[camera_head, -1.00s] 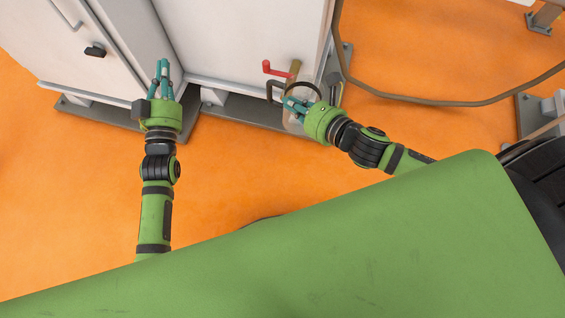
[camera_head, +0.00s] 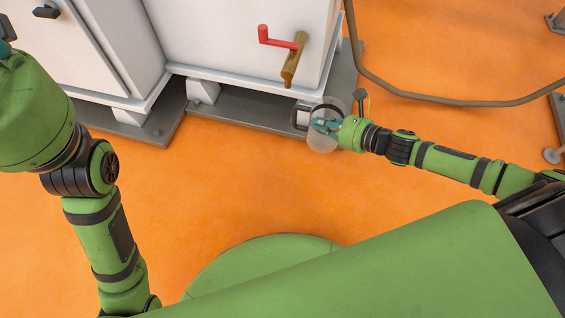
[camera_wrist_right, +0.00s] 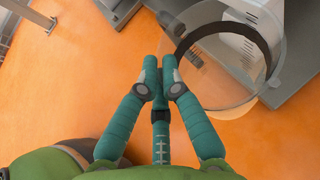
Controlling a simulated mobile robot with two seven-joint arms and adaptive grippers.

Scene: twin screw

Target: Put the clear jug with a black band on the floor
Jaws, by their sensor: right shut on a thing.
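The clear jug with a black band (camera_head: 322,144) is low beside the white cabinet's corner, over the orange floor (camera_head: 250,175). My right gripper (camera_head: 322,124) is shut on the jug from the right. In the right wrist view, the jug (camera_wrist_right: 222,100) stands beyond and right of the nearly closed fingers (camera_wrist_right: 160,68); the exact contact is hard to see. I cannot tell whether the jug's base touches the floor.
The white cabinet (camera_head: 235,45) carries a red-handled valve with a brass spout (camera_head: 292,62) and stands on a grey plinth (camera_head: 235,108). Open orange floor lies in front of the cabinet.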

